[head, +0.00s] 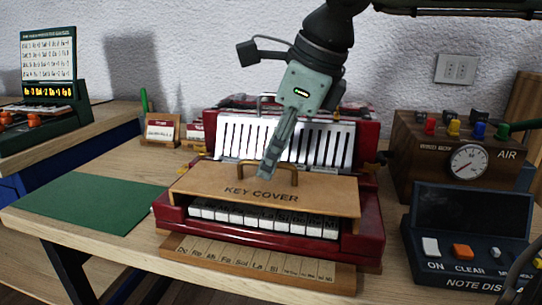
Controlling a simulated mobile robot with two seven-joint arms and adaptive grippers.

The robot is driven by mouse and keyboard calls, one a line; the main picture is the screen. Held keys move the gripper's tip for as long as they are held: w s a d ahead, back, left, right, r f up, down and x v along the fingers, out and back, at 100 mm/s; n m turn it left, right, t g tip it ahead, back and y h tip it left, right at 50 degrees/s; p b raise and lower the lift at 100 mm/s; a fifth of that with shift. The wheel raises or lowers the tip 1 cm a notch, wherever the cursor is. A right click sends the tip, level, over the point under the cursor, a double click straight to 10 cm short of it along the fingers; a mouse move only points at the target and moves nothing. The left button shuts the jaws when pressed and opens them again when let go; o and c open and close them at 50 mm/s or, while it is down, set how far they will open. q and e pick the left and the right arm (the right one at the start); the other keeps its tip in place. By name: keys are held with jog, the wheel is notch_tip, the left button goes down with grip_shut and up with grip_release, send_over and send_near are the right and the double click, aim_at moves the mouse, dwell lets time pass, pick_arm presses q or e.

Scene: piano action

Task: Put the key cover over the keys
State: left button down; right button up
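The key cover (225,184) is a flat tan wooden board with its name printed on top and a bronze loop handle. It lies above the rear part of the white keys (262,217), and their front ends show below its front edge. I cannot tell whether it rests on the red case (365,240) or hangs just above it. My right gripper (268,168) reaches down from above, with its fingertips at the middle of the handle. The fingers are seen nearly edge-on, so their grip on the handle is unclear. My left gripper is not in view.
A green mat (88,202) lies bare at the left. A note strip (255,266) lies before the case. At the right stand a brown air box (425,160) with a gauge and a black button panel (470,212). A small card stand (162,130) is behind.

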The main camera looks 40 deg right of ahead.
jog(key=v, duration=1.1)
jog(key=shift+r, duration=0.15)
jog(key=shift+s+a, duration=0.1)
